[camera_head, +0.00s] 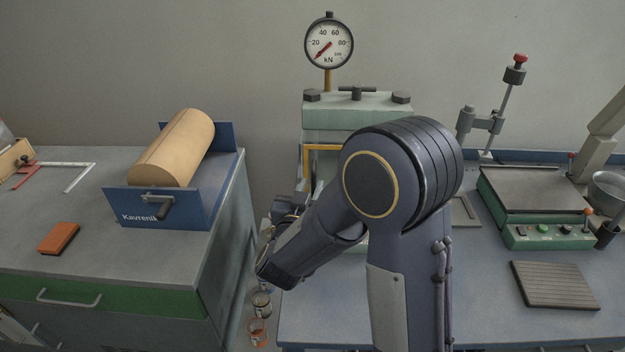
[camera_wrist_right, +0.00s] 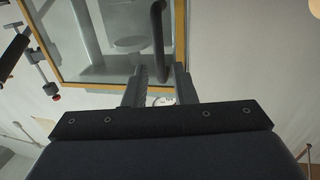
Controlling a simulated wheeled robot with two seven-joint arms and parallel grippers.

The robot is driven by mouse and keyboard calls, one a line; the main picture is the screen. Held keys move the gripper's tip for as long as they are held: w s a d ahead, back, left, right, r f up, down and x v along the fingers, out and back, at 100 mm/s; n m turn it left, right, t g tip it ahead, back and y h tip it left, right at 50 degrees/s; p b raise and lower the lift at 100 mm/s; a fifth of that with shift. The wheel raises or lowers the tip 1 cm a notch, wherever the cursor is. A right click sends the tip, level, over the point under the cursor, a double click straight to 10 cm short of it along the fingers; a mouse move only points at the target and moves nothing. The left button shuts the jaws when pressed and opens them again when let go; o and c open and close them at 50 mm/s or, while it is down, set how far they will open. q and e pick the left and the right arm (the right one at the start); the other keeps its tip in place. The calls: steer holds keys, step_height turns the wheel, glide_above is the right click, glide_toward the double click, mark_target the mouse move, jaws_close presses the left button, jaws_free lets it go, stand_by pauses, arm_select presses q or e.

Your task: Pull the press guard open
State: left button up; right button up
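The press (camera_head: 357,115) is a pale green frame with a round kN gauge (camera_head: 329,43) on top. Its guard, a clear panel in a yellow frame (camera_head: 307,165), is mostly hidden behind my right arm in the head view. In the right wrist view the guard's yellow frame (camera_wrist_right: 181,40) and its dark bar handle (camera_wrist_right: 158,45) show close up. My right gripper (camera_wrist_right: 160,68) is open, with the handle's lower end between its fingers in the picture; I cannot tell whether they touch it. In the head view the right gripper (camera_head: 287,208) is partly hidden. My left gripper is out of view.
A blue bench fixture (camera_head: 168,209) holding a tan roll (camera_head: 178,146) stands on the left cabinet, near an orange block (camera_head: 59,238). A green-based plate device (camera_head: 548,234) and a ribbed plate (camera_head: 555,285) are on the right bench. A gap separates the benches.

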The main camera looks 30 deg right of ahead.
mark_target(313, 181)
steer(key=shift+x, duration=1.85)
jaws_close()
